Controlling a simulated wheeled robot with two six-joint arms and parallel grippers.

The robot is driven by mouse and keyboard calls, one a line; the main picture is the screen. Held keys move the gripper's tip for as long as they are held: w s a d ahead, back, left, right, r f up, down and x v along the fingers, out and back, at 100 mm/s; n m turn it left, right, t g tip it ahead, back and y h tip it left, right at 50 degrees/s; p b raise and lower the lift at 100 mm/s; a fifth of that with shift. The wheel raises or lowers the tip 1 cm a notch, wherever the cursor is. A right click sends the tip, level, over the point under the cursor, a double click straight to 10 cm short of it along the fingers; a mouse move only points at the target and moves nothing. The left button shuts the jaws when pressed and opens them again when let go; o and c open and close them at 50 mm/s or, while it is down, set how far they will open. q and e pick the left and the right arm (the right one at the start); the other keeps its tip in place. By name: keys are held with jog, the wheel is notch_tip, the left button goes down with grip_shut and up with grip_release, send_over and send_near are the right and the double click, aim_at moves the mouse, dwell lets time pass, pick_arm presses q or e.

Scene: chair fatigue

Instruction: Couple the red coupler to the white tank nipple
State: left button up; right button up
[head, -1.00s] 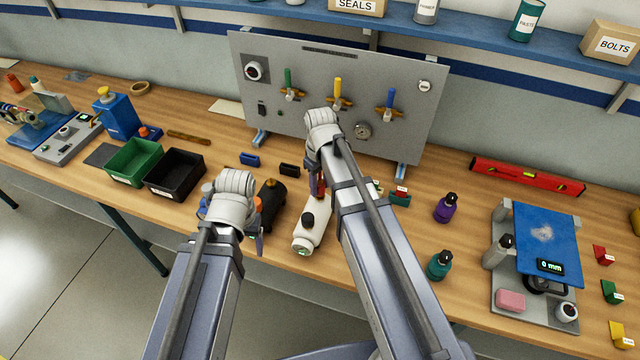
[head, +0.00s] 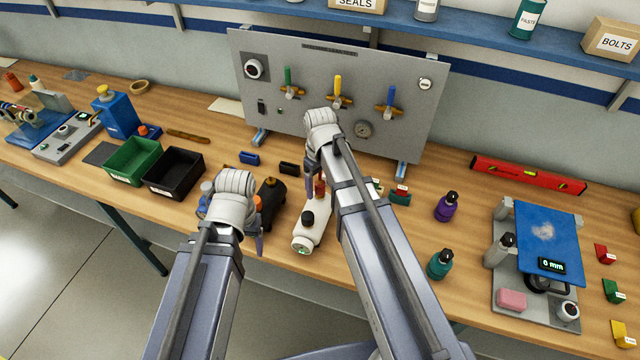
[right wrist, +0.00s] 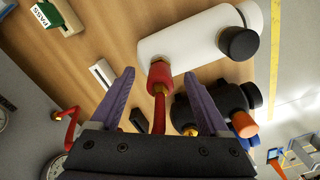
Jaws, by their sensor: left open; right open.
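The white tank (head: 312,225) lies on the bench and fills the top of the right wrist view (right wrist: 190,37). The red coupler (right wrist: 159,78) is at the tank's near end, in line with brass (right wrist: 157,61) at the tank; how fully it is seated cannot be told. A red hose (right wrist: 159,108) runs from it toward my wrist. My right gripper (right wrist: 160,85) is open, with a finger on each side of the coupler and gaps between. In the head view, my left gripper (head: 232,235) is open beside the black tank (head: 270,200), partly hidden by its own wrist.
The black tank (right wrist: 215,108) with an orange cap lies close to the white one. A panel (head: 330,95) with valves stands behind. Green (head: 132,162) and black (head: 173,175) bins are at left. Purple (head: 447,207) and teal (head: 440,264) bottles stand at right.

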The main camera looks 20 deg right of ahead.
aim_at(320, 180)
jog(key=shift+r+p, duration=3.8)
jog(key=shift+r, duration=0.1)
pick_arm(q)
notch_tip(320, 180, up, 8)
jog(key=shift+f, duration=0.15)
pick_arm(e)
jog(key=shift+f, duration=0.1)
